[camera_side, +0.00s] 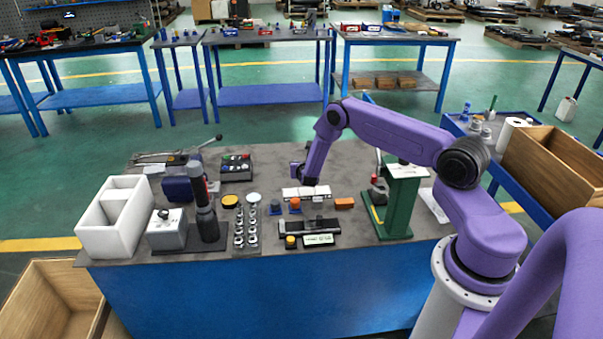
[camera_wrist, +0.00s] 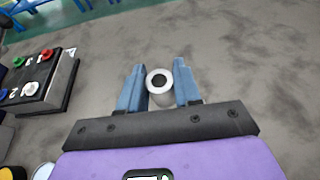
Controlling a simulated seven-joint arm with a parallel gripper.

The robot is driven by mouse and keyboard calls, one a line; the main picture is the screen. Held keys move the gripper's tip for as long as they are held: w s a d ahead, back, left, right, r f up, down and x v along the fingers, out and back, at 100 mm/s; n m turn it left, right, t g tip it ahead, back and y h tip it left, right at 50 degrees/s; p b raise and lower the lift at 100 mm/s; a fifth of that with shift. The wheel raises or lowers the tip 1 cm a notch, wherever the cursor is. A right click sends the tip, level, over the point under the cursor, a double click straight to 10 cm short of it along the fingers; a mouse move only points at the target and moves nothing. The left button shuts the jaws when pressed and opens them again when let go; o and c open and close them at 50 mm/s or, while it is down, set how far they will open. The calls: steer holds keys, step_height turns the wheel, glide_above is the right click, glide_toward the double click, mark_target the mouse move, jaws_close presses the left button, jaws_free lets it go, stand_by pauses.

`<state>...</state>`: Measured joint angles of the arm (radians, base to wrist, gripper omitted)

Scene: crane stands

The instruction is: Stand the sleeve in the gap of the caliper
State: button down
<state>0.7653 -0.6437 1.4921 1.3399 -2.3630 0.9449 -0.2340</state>
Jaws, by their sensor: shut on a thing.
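A grey metal sleeve (camera_wrist: 160,98) with a dark round bore stands between the two blue fingers of my gripper (camera_wrist: 160,68) in the wrist view. My gripper is shut on it, and its ringed end faces the camera. In the side view my gripper (camera_side: 298,172) is over the back middle of the grey bench; the sleeve is too small to make out there. What looks like the caliper (camera_side: 312,226), a dark flat tool with a pale display, lies near the bench's front edge, nearer the camera than my gripper. Its gap cannot be made out.
A black box with coloured knobs (camera_wrist: 38,82) is left of my gripper, also in the side view (camera_side: 236,168). A green press stand (camera_side: 397,205) rises at right. A dark upright tool (camera_side: 205,205) and white bin (camera_side: 112,222) stand left. Small orange and blue parts lie between.

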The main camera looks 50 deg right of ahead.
steer(key=shift+w+f, duration=0.1)
steer(key=shift+f, duration=1.65)
steer(key=shift+f, duration=0.1)
steer(key=c, duration=0.8)
jaws_free()
